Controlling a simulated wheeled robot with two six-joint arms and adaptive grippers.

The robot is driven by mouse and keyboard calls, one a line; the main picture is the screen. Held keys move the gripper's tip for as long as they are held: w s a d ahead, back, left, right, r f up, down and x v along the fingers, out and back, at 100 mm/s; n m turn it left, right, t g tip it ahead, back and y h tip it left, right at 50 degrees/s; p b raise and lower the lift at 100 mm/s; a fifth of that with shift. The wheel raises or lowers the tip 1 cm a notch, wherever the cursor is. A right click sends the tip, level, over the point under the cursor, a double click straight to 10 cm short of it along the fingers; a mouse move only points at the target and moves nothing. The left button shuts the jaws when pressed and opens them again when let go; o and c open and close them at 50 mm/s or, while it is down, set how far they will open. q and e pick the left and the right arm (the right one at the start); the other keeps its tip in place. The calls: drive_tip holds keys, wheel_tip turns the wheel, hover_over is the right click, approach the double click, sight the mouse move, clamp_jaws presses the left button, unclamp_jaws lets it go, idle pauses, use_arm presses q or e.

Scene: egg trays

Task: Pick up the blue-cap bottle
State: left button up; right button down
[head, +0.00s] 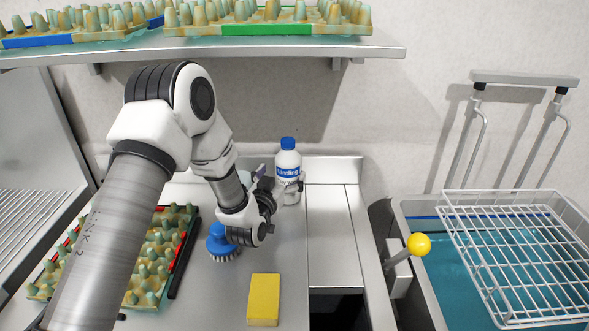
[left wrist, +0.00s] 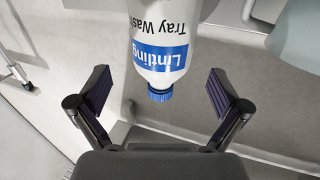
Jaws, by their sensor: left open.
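The blue-cap bottle (head: 288,161) is white with a blue label and stands upright at the back of the metal counter, near the wall. My left gripper (head: 279,187) is open and at the lower part of the bottle in the head view. In the left wrist view the bottle (left wrist: 162,45) appears upside down, with its cap toward the gripper's base. The open fingers of my left gripper (left wrist: 162,95) lie on either side of it, with gaps on both sides. The bottle's base is partly hidden. My right gripper is not in view.
A blue scrub brush (head: 222,243) and a yellow sponge (head: 264,299) lie on the counter. An egg tray (head: 173,282) is at left, partly behind my arm. A shelf (head: 384,48) with egg trays hangs above. At right are a sink and a wire rack (head: 520,258).

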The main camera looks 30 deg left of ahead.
use_arm(q)
drive_tip(key=shift+w+a+r, duration=0.15)
drive_tip(key=shift+w+r, duration=0.15)
drive_tip(key=shift+w, duration=0.1)
drive_tip(key=w, duration=0.1)
drive_tip(key=w+p, duration=0.1)
drive_tip(key=w, duration=0.1)
drive_tip(key=w+p, duration=0.1)
drive_tip(key=shift+w+a+f, duration=0.3)
drive_tip(key=shift+a+f, duration=0.05)
drive_tip(key=shift+f, duration=0.05)
drive_tip(key=shift+w, duration=0.2)
drive_tip(key=shift+s, duration=0.2)
drive_tip(key=shift+c, duration=0.7)
drive_tip(key=c, duration=1.5)
drive_tip(key=shift+r, duration=0.1)
drive_tip(key=shift+c, duration=0.2)
